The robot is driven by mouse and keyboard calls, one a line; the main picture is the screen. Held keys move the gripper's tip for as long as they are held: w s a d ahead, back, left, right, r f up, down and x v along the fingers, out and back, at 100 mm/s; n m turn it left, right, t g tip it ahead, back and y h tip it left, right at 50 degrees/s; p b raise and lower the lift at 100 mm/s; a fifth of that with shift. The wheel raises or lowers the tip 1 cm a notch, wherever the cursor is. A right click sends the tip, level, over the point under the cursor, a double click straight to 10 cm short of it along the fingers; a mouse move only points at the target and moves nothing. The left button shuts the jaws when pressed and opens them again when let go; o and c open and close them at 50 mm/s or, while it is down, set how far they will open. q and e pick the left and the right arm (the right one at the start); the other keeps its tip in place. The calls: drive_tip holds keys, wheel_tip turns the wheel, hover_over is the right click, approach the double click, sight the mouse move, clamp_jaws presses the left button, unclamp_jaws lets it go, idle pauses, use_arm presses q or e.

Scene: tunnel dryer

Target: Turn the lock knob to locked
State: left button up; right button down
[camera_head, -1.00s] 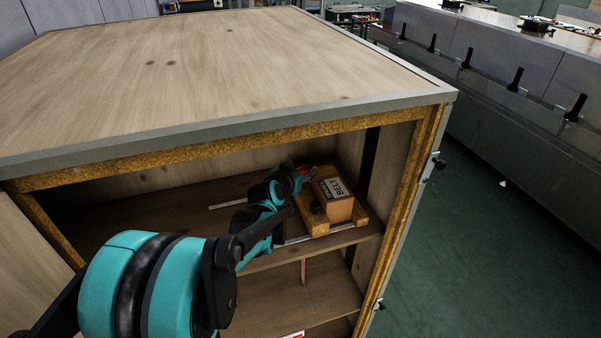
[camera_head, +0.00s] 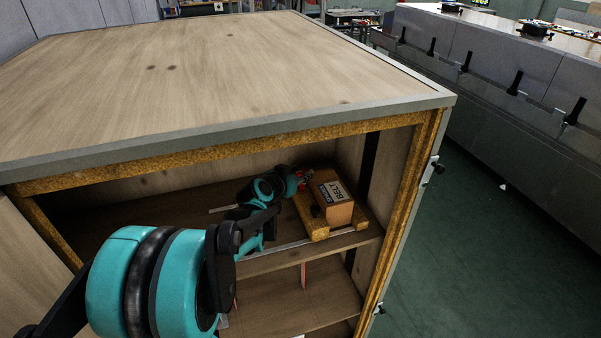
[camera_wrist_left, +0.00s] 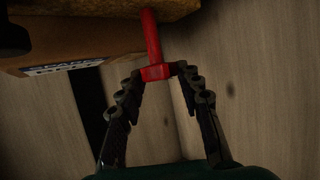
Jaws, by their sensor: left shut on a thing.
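A red lock knob (camera_wrist_left: 152,35) with a long stem and a wider red end shows in the left wrist view. My left gripper (camera_wrist_left: 158,72) is shut on its wider end, with one finger on each side. In the head view my left arm reaches into the open wooden cabinet, and my left gripper (camera_head: 304,178) is at the back left edge of a cardboard box marked BELT (camera_head: 333,200). Only a small bit of red shows there. Whether the knob stands at locked cannot be read. My right gripper is not in view.
The box rests on a yellowish wooden base (camera_head: 314,228) on the upper shelf (camera_head: 283,258), close to the cabinet's right wall. A thin red strip (camera_head: 303,275) shows below the shelf.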

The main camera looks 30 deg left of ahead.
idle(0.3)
use_arm(q)
drive_tip(key=o, duration=1.2)
drive_tip(key=shift+c, duration=0.2)
drive_tip(key=a+v, duration=0.1)
drive_tip(key=v, duration=1.1)
drive_tip(key=shift+d, duration=0.35)
drive_tip(key=s+d+f+m+g+h, duration=0.1)
drive_tip(key=s+d+f+g, duration=0.15)
drive_tip(key=d, duration=0.45)
drive_tip(key=s+d+f+g+h, duration=0.1)
drive_tip(key=s+d+f+h, duration=0.15)
drive_tip(key=d, duration=0.55)
drive_tip(key=s+d+f+g+y, duration=0.2)
drive_tip(key=s+d+f, duration=0.3)
drive_tip(key=s, duration=0.5)
drive_tip(key=shift+s+d+f+g, duration=0.2)
drive_tip(key=shift+s+d+g, duration=0.05)
drive_tip(key=shift+d+g, duration=0.2)
